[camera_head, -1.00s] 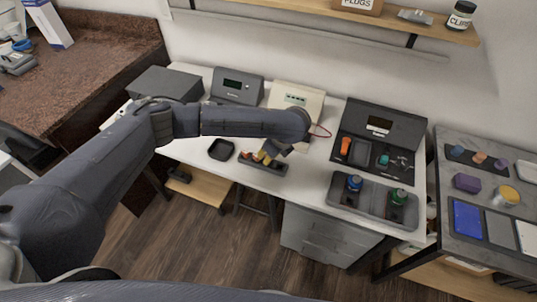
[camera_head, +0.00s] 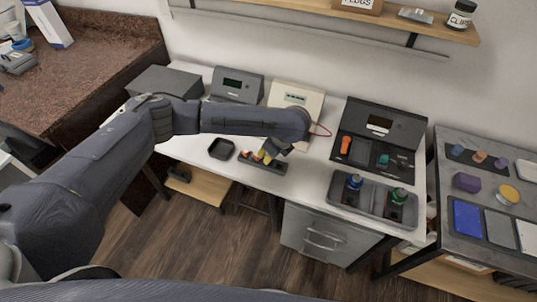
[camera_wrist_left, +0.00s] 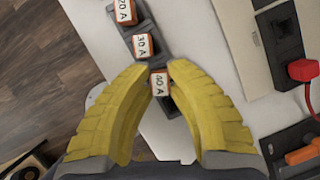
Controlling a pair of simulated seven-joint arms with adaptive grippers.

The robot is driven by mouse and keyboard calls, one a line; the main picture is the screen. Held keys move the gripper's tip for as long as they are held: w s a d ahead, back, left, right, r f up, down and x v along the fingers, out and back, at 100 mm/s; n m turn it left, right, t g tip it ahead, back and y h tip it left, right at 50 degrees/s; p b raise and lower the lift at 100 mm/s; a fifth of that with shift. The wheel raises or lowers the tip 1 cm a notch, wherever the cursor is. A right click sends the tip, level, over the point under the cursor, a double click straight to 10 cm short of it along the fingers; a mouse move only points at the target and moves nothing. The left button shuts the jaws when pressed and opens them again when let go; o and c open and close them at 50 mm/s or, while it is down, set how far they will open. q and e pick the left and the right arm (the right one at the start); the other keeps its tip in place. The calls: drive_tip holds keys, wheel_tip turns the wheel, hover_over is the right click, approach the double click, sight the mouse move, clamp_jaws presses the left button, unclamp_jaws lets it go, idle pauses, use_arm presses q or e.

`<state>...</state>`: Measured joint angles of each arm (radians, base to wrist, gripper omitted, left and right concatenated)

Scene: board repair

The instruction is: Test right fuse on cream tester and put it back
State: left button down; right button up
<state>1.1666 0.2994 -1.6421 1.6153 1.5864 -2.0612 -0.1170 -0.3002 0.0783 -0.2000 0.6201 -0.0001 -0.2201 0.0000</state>
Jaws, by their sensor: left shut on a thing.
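My left gripper (camera_wrist_left: 158,92) has its yellow fingers closed around the red 40 A fuse (camera_wrist_left: 160,83), whose white label faces the left wrist camera. The fuse is at the near end of the dark fuse rack (camera_wrist_left: 150,26); I cannot tell whether it is seated or slightly raised. Red 30 A (camera_wrist_left: 143,45) and 20 A (camera_wrist_left: 124,11) fuses stand farther along the rack. In the head view the left gripper (camera_head: 268,157) is over the rack (camera_head: 247,160), in front of the cream tester (camera_head: 285,92). The tester (camera_wrist_left: 220,25) shows at upper right in the wrist view. My right gripper is out of view.
A small black tray (camera_head: 221,149) lies left of the rack. A grey box (camera_head: 166,82) and dark meter (camera_head: 236,86) stand behind. A red plug (camera_wrist_left: 303,70) is by the tester. Right are a dark console (camera_head: 384,122) and a grey tray (camera_head: 372,205).

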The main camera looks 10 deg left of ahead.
use_arm(q)
drive_tip(key=shift+f, duration=1.05)
idle(2.1)
drive_tip(key=c, duration=0.9)
unclamp_jaws()
drive_tip(key=shift+r, duration=1.55)
drive_tip(key=shift+r, duration=3)
